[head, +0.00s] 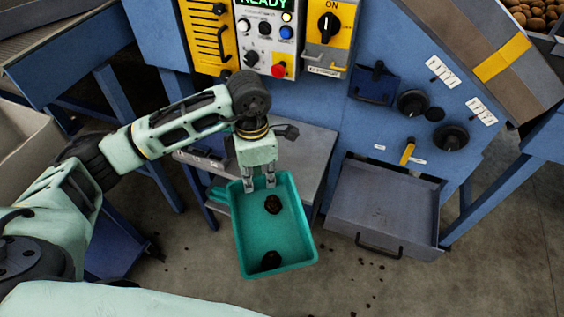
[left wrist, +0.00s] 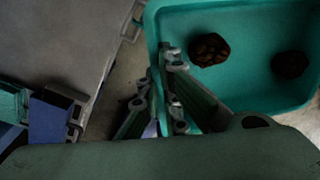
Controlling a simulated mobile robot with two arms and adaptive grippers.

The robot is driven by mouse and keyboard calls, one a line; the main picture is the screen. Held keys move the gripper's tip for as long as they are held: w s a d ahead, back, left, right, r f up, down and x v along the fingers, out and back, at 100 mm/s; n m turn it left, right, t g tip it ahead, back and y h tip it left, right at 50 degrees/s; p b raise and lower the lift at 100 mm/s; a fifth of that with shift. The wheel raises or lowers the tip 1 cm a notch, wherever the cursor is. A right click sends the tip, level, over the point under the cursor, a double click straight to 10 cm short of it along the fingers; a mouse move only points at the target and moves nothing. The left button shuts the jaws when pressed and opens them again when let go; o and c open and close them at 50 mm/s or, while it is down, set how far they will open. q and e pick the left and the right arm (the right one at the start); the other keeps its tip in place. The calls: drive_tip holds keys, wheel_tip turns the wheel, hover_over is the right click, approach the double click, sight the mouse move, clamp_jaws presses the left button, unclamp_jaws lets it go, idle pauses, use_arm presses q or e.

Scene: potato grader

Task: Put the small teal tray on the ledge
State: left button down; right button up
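The small teal tray (head: 273,232) shows in the head view in front of the machine, with two dark lumps (head: 272,204) in it. It seems to hang above the floor, beside the front edge of the grey ledge (head: 305,148). My left gripper (head: 259,186) is at the tray's far rim, its fingers pointing down. In the left wrist view the fingers (left wrist: 157,98) sit on either side of the tray wall (left wrist: 151,25) and appear closed on it. The ledge (left wrist: 50,40) is at the left there. My right gripper is not in view.
A grey open drawer (head: 385,208) with a dark handle juts out right of the ledge. The blue machine panel (head: 365,120) with knobs and buttons stands behind. Blue table legs (head: 150,140) are at the left. Dark crumbs lie on the floor.

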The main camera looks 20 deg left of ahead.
use_arm(q)
drive_tip(key=w+a+n+t+b, duration=0.1)
drive_tip(key=w+n+b, duration=0.3)
drive_tip(key=n, duration=1)
drive_tip(key=w+n+t+b, duration=0.1)
drive_tip(key=w+n+b, duration=0.35)
drive_tip(key=n, duration=1.05)
wheel_tip(320, 180, down, 5)
drive_tip(key=shift+a+f, duration=0.1)
wheel_tip(320, 180, down, 4)
drive_tip(key=shift+f+b, duration=0.2)
drive_tip(key=shift+b, duration=0.35)
drive_tip(key=shift+f, duration=0.1)
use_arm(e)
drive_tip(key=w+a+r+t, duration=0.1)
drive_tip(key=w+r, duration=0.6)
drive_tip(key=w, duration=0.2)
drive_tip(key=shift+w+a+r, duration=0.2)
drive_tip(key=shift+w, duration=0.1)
